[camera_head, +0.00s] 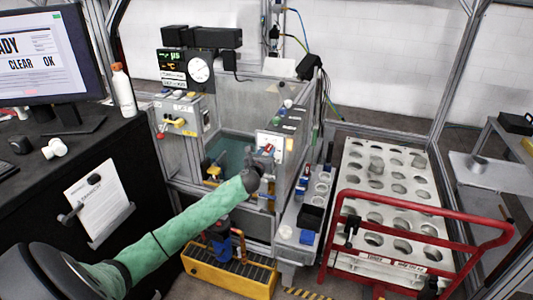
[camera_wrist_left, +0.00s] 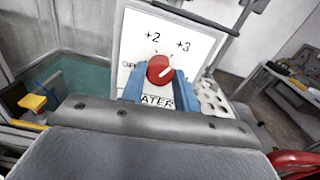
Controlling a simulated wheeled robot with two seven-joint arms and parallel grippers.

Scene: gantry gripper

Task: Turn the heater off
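The heater panel is a white plate (camera_wrist_left: 135,40) marked +2, +3 and partly hidden lettering ending in "ATER". Its round red knob (camera_wrist_left: 160,70) has a white pointer line aimed to the upper right, toward +3. An "OFF"-like mark at the panel's left is partly hidden. My left gripper (camera_wrist_left: 160,84) has its blue fingers on both sides of the knob, seemingly against it. In the head view, my green-sleeved left arm reaches from the lower left to the panel (camera_head: 277,141), where my left gripper (camera_head: 265,155) covers part of it. My right gripper is not in view.
Left of the panel is a water-filled tank (camera_head: 232,150) with a yellow handle (camera_wrist_left: 33,102). A perforated white rack (camera_head: 385,190) and a red cart frame (camera_head: 420,203) stand at the right. A black desk (camera_head: 60,180) with a monitor (camera_head: 45,55) is at the left.

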